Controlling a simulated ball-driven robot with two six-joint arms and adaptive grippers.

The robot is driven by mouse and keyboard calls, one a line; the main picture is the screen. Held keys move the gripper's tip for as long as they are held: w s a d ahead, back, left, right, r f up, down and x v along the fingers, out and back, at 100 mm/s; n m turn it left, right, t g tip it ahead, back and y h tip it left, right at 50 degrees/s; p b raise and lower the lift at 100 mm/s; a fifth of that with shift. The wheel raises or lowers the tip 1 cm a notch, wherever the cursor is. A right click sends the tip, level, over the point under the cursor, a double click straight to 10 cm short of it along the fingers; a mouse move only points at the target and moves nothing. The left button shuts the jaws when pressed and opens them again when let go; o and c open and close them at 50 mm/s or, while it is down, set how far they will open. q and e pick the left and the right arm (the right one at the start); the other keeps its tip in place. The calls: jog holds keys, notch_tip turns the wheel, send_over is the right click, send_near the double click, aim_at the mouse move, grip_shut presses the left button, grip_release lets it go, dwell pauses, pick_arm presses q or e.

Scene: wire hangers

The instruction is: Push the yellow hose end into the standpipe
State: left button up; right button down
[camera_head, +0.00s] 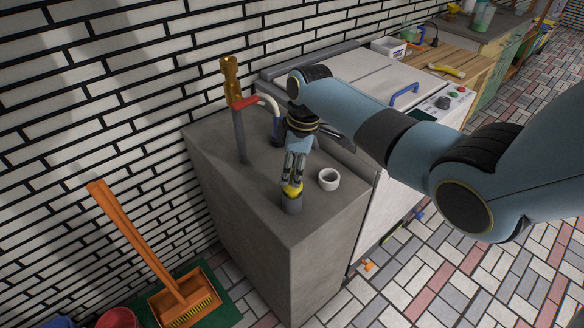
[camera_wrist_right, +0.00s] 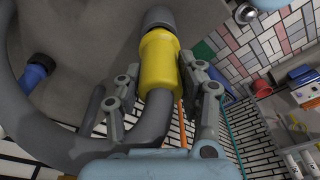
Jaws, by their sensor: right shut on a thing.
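The yellow hose end (camera_head: 292,189) is between the fingers of my right gripper (camera_head: 294,178), above the concrete block's top. Directly below it is the short grey standpipe (camera_head: 293,205). In the right wrist view the yellow collar (camera_wrist_right: 160,62) sits in line with the dark grey standpipe (camera_wrist_right: 158,18) and meets its mouth; how deep it goes in, I cannot tell. The grey hose (camera_wrist_right: 152,118) runs back from the collar between the fingers. My right gripper is shut on the hose end. My left gripper is not in view.
A brass tap with a red handle (camera_head: 244,103) stands behind on the concrete block (camera_head: 215,150). A white ring-shaped cup (camera_head: 329,180) stands close to the right of the standpipe. A blue hose end (camera_wrist_right: 38,70) shows in the wrist view. An orange broom and dustpan (camera_head: 184,300) are lower left.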

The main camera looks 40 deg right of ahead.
jog(key=shift+f+b, duration=0.75)
jog(key=shift+f, duration=0.4)
jog(key=c, duration=0.7)
grip_release()
jog(key=shift+c, duration=0.2)
jog(key=shift+r, duration=0.1)
jog(key=r, duration=0.4)
jog(key=d+r, duration=0.1)
jog(key=r, duration=0.3)
jog(key=s+r, duration=0.1)
jog(key=r, duration=0.2)
jog(key=shift+s+d+r, duration=0.1)
jog(key=shift+d+r, duration=0.1)
jog(key=shift+r, duration=0.2)
jog(key=s+f+m+b, duration=0.3)
jog(key=s+f+b, duration=0.2)
jog(key=s+f, duration=1)
jog(key=s+f+m+h+b, duration=0.1)
jog(key=s+f+m+b, duration=0.2)
jog(key=s+f, duration=1.2)
jog(key=s+a+f+m+h+b, duration=0.1)
jog(key=s+f+m+b, duration=0.2)
jog(key=s+f+b, duration=0.5)
jog(key=s+f, duration=0.3)
jog(key=f, duration=0.6)
jog(key=s+f, duration=0.4)
jog(key=f, duration=0.6)
jog(key=shift+s+b, duration=0.3)
jog(key=shift+b, duration=0.1)
